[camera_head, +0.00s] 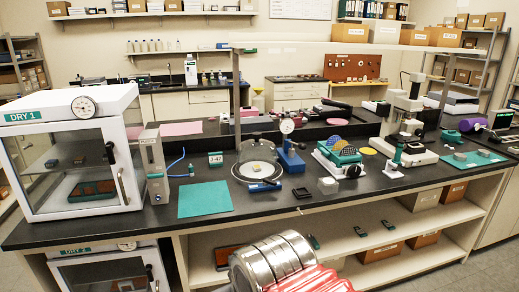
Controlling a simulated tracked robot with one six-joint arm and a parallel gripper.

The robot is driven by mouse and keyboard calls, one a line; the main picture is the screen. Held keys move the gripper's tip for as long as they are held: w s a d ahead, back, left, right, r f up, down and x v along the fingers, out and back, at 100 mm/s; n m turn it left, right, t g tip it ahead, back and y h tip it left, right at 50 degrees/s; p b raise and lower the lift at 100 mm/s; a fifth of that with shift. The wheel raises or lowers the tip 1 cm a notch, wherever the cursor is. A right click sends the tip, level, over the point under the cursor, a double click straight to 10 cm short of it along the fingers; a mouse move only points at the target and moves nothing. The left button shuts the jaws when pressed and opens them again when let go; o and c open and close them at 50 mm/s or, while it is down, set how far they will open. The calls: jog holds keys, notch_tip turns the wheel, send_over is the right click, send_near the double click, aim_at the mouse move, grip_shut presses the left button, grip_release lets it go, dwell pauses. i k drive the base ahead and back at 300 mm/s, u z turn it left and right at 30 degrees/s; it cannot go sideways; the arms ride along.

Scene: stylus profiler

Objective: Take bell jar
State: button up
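The bell jar (257,150) looks like a clear glass dome in the middle of the black bench top. It stands upright on a round base plate (236,173) with a pale rim. A small pale piece with a yellowish spot shows through the glass. A blue bar-like part (265,187) lies at its front edge. The glass is faint, so its exact outline is hard to tell. Silver rounded parts and a red ribbed part at the bottom centre look like my own arm. My gripper's fingers do not show.
A teal mat (205,201) lies to the left of the jar, near the front edge. A blue stand with a dial (289,150) is close on its right. A green rack of discs (340,158) and a microscope (402,125) stand further right. A white dry cabinet (75,150) fills the left end.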

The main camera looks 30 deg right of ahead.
aim_at(257, 157)
jog(key=u, duration=0.05)
jog(key=i, duration=1.45)
